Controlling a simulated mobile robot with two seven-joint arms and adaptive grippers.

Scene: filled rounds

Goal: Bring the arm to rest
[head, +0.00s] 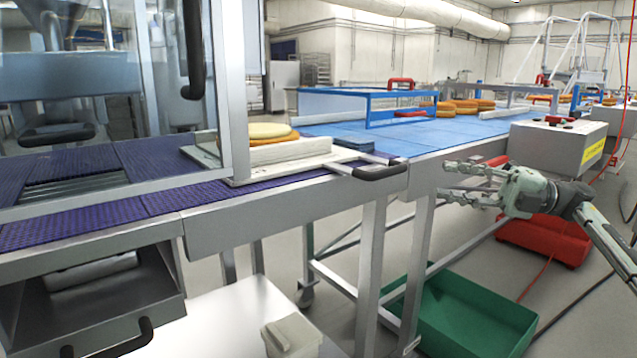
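My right gripper (468,183) comes in from the right on my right arm (600,232). Its two fingers point left, with a clear gap between them, and nothing is seen in the gap. It hangs in the air in front of the blue conveyor belt (395,142), to the right of the conveyor's metal legs. My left gripper is not in the picture.
A filled round (270,130) lies on a white board at the purple belt (95,215). Several more rounds (465,105) sit farther along. A black handle (380,172) sticks out at the conveyor edge.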

